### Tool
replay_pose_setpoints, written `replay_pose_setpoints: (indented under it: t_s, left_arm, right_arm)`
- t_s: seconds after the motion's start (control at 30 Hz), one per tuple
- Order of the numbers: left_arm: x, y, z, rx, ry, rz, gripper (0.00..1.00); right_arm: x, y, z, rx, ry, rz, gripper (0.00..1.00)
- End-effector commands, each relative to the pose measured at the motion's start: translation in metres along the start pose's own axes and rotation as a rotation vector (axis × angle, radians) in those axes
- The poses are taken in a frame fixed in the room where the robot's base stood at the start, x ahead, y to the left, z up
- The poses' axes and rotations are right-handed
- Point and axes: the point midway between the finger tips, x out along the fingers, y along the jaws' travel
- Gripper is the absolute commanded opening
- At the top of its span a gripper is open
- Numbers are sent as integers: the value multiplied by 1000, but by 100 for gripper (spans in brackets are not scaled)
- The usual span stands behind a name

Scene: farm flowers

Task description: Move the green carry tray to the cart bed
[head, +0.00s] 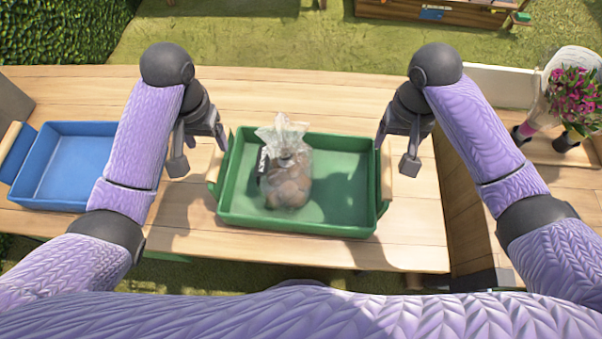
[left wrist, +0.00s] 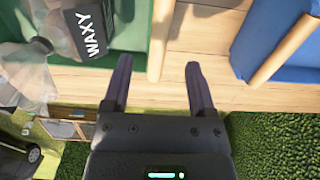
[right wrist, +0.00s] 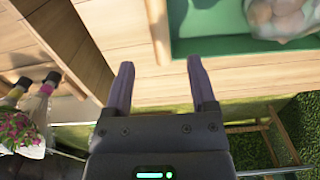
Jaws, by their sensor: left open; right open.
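The green carry tray (head: 335,222) sits on the wooden table, with a wooden handle at each end. A clear bag of potatoes (head: 287,180) with a black label reading WAXY stands in its left half. My left gripper (head: 198,152) is open and empty at the tray's left handle (head: 215,166); in the left wrist view this handle (left wrist: 160,40) lies between and beyond the fingertips. My right gripper (head: 396,150) is open and empty by the right handle (head: 386,175); in the right wrist view that handle (right wrist: 158,30) also lies between and beyond the fingertips.
A blue tray (head: 75,170) sits on the table at left. At right a separate wooden-planked surface (head: 475,225), possibly the cart bed, adjoins the table; a wrapped bouquet of pink flowers (head: 575,95) is at its far end. A wooden crate (head: 440,12) stands on the grass behind.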

Motion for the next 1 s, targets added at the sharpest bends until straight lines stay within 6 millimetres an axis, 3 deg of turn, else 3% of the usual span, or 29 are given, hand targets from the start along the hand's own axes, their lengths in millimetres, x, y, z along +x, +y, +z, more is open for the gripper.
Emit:
replay_pose_setpoints:
  t_s: [0.5,0.93,1.0]
  left_arm:
    - [86,0,1,-1,-3,1,73]
    - [96,0,0,1,-1,0,73]
    - [95,0,0,0,-1,0,58]
  right_arm:
    - [85,0,0,1,-2,1,73]
    - [95,0,0,-1,1,0,73]
    - [95,0,0,-1,1,0,58]
